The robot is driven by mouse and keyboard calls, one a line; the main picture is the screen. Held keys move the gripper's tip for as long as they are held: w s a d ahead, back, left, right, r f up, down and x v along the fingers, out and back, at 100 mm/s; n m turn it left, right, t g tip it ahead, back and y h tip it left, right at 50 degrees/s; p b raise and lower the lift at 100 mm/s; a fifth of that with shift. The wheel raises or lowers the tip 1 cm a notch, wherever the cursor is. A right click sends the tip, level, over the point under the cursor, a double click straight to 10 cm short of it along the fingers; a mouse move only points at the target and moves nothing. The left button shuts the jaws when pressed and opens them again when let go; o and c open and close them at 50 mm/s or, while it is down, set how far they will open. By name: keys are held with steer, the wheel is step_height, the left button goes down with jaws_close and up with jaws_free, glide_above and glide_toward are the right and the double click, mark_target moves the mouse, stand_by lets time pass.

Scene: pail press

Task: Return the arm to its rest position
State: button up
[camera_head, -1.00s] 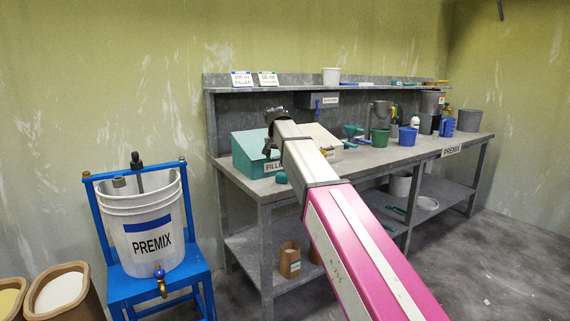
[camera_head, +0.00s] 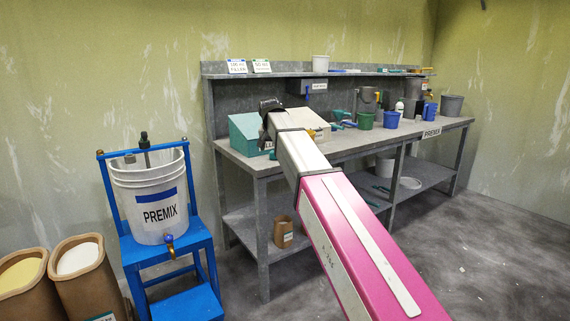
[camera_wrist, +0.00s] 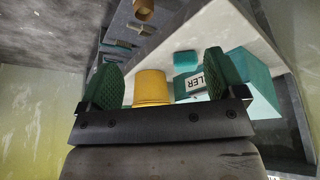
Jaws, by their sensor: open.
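My gripper (camera_wrist: 165,85) shows in the wrist view with its two green finger pads wide apart and nothing held between them. In the head view, my pink and silver arm reaches up and forward over the front of the grey workbench (camera_head: 345,157), and its dark end (camera_head: 270,106) is near the teal bin (camera_head: 245,134). The finger pads cannot be made out in the head view. In the wrist view, the teal bin with its filler label (camera_wrist: 258,100) and a yellow container (camera_wrist: 152,88) lie beyond the fingers.
A white PREMIX pail (camera_head: 150,195) with a tap stands on a blue stand (camera_head: 168,254) at left. Paper sacks (camera_head: 88,290) stand beside it.

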steer(key=s+d+f+g, duration=0.1)
steer(key=s+d+f, duration=0.25)
steer(key=f, duration=0.45)
steer(key=s+d+f+n, duration=0.1)
steer(key=s+d+f, duration=0.2)
steer(key=d+f, duration=0.3)
steer(key=s+d+f+g, duration=0.1)
steer(key=s+d+f, duration=0.2)
steer(key=f, duration=0.6)
steer(key=s+d+f+g, duration=0.1)
steer(key=s+d+f, duration=0.4)
steer(key=s+f, duration=0.4)
steer(key=s+d+f+n+g+y, duration=0.1)
steer(key=s+d+f, duration=0.4)
steer(key=s+f, duration=0.4)
steer(key=shift+s+d, duration=0.35)
steer(key=shift+s, duration=0.25)
steer(key=shift+f, duration=0.1)
